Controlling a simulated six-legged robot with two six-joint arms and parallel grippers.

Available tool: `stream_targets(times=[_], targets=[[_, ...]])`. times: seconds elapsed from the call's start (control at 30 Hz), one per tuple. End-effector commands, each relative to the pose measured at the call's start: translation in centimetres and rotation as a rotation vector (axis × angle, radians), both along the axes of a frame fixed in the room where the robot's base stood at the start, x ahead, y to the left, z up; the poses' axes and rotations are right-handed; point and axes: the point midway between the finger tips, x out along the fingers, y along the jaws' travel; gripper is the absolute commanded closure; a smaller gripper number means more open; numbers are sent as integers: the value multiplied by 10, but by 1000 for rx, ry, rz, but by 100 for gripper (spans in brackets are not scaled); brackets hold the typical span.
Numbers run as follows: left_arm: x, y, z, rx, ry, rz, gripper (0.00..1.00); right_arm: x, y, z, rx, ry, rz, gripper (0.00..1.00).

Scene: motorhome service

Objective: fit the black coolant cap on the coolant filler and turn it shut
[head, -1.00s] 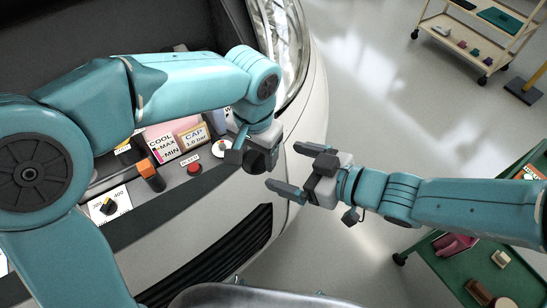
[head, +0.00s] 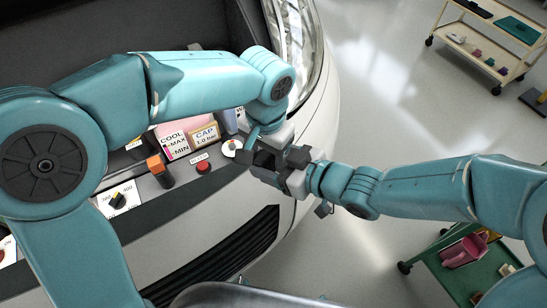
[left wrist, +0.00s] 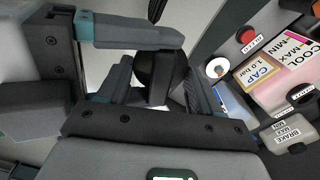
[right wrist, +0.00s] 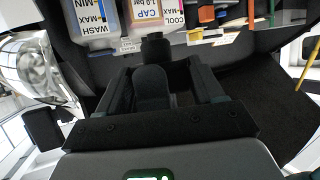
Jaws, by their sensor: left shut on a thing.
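The black coolant cap is a dark round piece between the jaws in the left wrist view (left wrist: 155,78) and the right wrist view (right wrist: 152,90). In the head view the grippers mostly hide it. My left gripper (head: 262,146) points down and is shut on it, in front of the panel. My right gripper (head: 268,166) meets it from the right; its fingers stand either side of the cap, apparently with a gap.
A red button (head: 203,167), an orange-topped handle (head: 157,168) and a black dial (head: 118,200) sit along the panel. The pink coolant tank (head: 172,140) is behind. A green cart (head: 455,277) stands lower right and a cream trolley (head: 470,62) upper right.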

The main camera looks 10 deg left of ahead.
Motion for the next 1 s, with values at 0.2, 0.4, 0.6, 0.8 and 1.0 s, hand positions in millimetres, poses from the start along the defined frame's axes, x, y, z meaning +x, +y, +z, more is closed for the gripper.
stream_targets(times=[0.2,0.4,0.6,0.8,1.0], targets=[[-3,1,-1,5,13,0,6,4,-3,0,0,2,-12,63],[-3,0,0,3,10,0,6,3,-2,0,-1,1,-9,63],[-2,-1,23,0,4,0,6,2,-1,0,-2,1,-7,63],[-3,-2,70,0,4,-1,6,2,-1,-1,-2,3,-7,63],[-3,-2,106,3,9,-2,6,2,-1,-1,-2,3,-7,63]])
